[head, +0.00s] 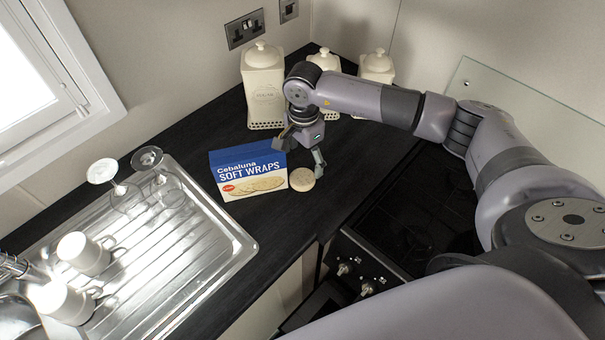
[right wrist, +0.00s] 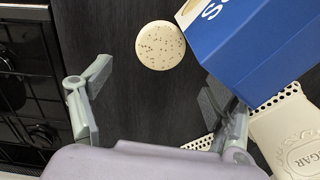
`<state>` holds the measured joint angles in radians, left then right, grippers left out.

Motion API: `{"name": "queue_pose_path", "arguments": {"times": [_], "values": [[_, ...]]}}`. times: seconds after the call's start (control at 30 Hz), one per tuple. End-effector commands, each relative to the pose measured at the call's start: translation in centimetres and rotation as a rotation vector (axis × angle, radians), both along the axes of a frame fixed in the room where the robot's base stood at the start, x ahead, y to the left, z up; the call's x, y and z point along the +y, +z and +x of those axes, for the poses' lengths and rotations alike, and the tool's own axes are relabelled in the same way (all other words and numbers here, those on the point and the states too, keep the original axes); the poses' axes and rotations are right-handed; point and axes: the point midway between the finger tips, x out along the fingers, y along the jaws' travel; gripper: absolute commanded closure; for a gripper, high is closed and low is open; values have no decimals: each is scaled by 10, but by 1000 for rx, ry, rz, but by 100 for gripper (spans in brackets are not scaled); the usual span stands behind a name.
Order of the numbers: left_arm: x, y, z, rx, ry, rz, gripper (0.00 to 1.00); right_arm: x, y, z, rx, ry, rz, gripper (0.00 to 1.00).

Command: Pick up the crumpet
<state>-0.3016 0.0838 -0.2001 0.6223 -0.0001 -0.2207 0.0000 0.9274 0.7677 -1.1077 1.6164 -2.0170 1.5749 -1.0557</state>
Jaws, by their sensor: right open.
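The crumpet (head: 302,180) is a small pale round disc on the dark worktop, right beside the lower right of the soft wraps box. In the right wrist view the crumpet (right wrist: 160,45) shows small dark holes on its face and lies beyond the fingertips, roughly between their lines. My right gripper (head: 300,151) is open and empty, just behind the crumpet; one finger comes down close to the crumpet's right side and the other is by the box's upper right corner. Its two spread fingers also show in the right wrist view (right wrist: 158,88). My left gripper is not in view.
The blue and white soft wraps box (head: 248,172) stands against the crumpet's left side. Cream canisters (head: 263,90) stand behind my gripper. The dark hob (head: 415,215) is at the right. A steel drainer (head: 170,265) with cups and glasses is at the left. The worktop in front is clear.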

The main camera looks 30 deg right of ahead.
Motion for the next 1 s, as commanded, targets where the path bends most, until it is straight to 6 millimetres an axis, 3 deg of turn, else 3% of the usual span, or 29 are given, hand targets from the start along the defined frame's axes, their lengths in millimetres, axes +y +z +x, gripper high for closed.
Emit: {"name": "queue_pose_path", "arguments": {"times": [0.17,0.6,0.87,1.0], "values": [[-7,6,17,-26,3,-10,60,0,-13,-1,1,1,0,19],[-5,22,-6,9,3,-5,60,0,-67,-1,1,-1,1,19],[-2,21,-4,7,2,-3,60,0,-70,0,0,1,0,19],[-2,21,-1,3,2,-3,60,0,-70,0,0,1,0,28]]}}
